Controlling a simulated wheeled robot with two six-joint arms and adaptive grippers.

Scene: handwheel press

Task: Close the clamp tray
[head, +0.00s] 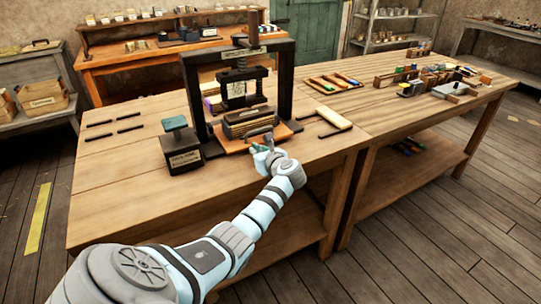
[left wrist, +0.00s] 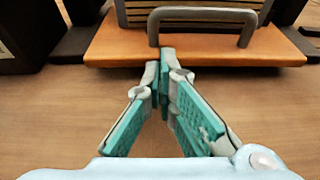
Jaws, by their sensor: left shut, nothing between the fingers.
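The clamp tray (head: 231,146) is an orange-brown wooden board at the foot of the dark press (head: 239,75). It sticks out toward me and carries a slatted block (head: 248,122). In the left wrist view the tray (left wrist: 110,45) has a grey metal bar handle (left wrist: 205,12) near its front edge. My left gripper (head: 259,149) is at the tray's front. Its teal fingers are shut and empty. In the left wrist view the fingertips (left wrist: 167,52) meet at the tray's front edge, just below the handle's left post. I cannot tell whether they touch it. My right gripper is not in view.
Several dark bars (head: 114,126) lie at the left of the table. The table's front left (head: 110,205) is clear.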

